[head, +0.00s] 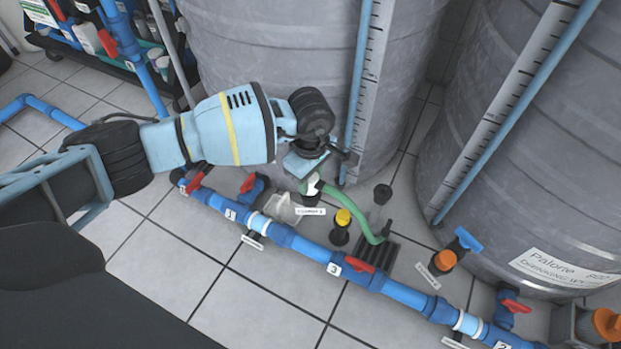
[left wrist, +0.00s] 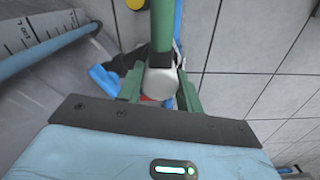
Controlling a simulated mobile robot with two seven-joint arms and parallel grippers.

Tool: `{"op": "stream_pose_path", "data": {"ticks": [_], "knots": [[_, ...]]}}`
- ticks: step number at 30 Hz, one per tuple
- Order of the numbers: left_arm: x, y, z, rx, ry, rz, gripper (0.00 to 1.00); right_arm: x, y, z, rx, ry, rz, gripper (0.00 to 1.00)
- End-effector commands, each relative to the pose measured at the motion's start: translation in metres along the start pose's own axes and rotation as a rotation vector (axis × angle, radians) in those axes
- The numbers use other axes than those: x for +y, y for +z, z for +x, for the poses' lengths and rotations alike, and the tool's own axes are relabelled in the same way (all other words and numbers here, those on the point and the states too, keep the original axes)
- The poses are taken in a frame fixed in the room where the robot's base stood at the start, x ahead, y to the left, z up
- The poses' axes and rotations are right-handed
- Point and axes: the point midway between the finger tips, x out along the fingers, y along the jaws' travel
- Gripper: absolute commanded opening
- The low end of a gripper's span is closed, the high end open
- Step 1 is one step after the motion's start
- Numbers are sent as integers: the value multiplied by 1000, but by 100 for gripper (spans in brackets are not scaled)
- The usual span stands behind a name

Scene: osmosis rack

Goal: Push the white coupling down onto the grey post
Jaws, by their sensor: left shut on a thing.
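My left gripper (head: 314,177) reaches in from the left and is shut on the white coupling (head: 312,188) at the end of a green hose (head: 356,207). In the left wrist view the white coupling (left wrist: 158,82) sits between the green fingers of my left gripper (left wrist: 158,94), with the green hose (left wrist: 162,28) running up from it. A dark stub, which seems to be the grey post (head: 310,200), shows just below the coupling in the head view. I cannot tell whether the coupling touches it or is around it. My right gripper is not in view.
A blue pipe (head: 312,250) with red-handled valves crosses the floor in front. Big grey tanks (head: 270,50) stand behind. A yellow-capped fitting (head: 342,218), a black drain grate (head: 377,254) and a clear tub (head: 283,208) are close by.

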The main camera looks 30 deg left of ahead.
Motion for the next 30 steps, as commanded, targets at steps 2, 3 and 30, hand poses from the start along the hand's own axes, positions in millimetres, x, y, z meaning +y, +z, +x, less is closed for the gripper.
{"op": "stream_pose_path", "data": {"ticks": [2,3,30], "knots": [[1,0,-14,0,3,0,12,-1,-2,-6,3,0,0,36],[1,0,-20,0,4,0,12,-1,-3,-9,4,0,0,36],[-158,-4,-38,0,2,0,12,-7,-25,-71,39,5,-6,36]]}}
